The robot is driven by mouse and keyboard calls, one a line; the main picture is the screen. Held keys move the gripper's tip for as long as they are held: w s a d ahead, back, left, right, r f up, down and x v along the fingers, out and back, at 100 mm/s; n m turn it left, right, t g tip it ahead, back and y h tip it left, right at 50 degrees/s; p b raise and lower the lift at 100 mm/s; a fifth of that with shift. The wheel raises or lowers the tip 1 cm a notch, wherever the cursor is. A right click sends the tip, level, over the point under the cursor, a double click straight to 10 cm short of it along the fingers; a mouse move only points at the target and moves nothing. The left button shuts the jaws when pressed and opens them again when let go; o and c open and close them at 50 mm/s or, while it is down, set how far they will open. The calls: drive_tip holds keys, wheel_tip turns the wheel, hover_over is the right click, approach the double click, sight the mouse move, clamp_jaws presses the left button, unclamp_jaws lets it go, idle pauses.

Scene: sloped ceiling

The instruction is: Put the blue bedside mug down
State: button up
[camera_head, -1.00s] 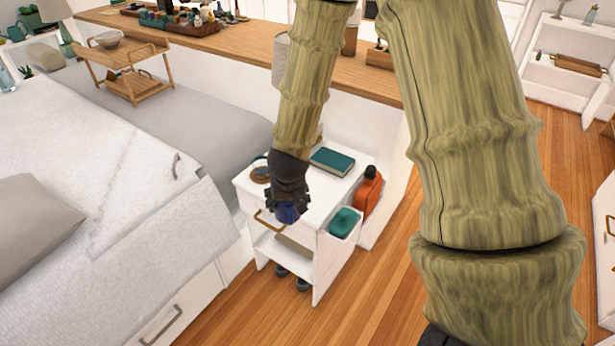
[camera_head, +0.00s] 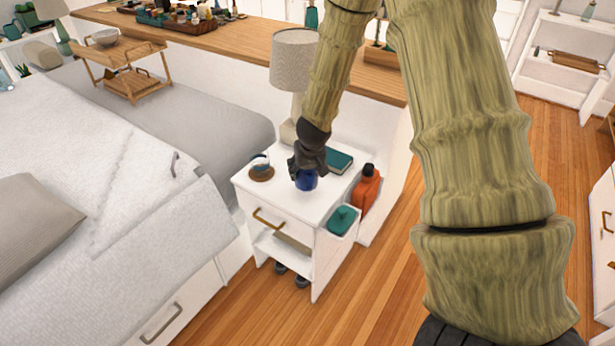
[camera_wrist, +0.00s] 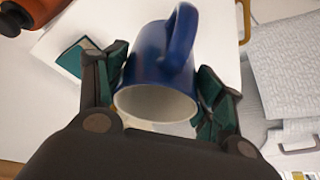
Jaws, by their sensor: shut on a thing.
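The blue mug (camera_head: 306,181) is held in my gripper (camera_head: 305,168) over the white bedside table (camera_head: 292,210). In the wrist view the blue mug (camera_wrist: 162,62) sits between the two fingers of my gripper (camera_wrist: 160,88), with its handle toward the top and its pale opening facing the camera. My gripper is shut on it. I cannot tell whether the mug touches the tabletop.
A teal book (camera_head: 338,160) lies behind and to the right. A grey lamp (camera_head: 293,62) is at the back. An orange bottle (camera_head: 367,188) stands at the right. The front tabletop is clear.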

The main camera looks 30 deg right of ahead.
sight(307, 177)
drive_tip(key=shift+w+d+f, duration=0.1)
drive_tip(key=shift+d+f, duration=0.05)
drive_tip(key=shift+f, duration=0.75)
drive_tip(key=shift+d+f, duration=0.1)
drive_tip(key=shift+f, duration=0.8)
drive_tip(key=shift+b, duration=0.3)
drive_tip(key=o, duration=1.2)
drive_tip(key=shift+f, duration=0.1)
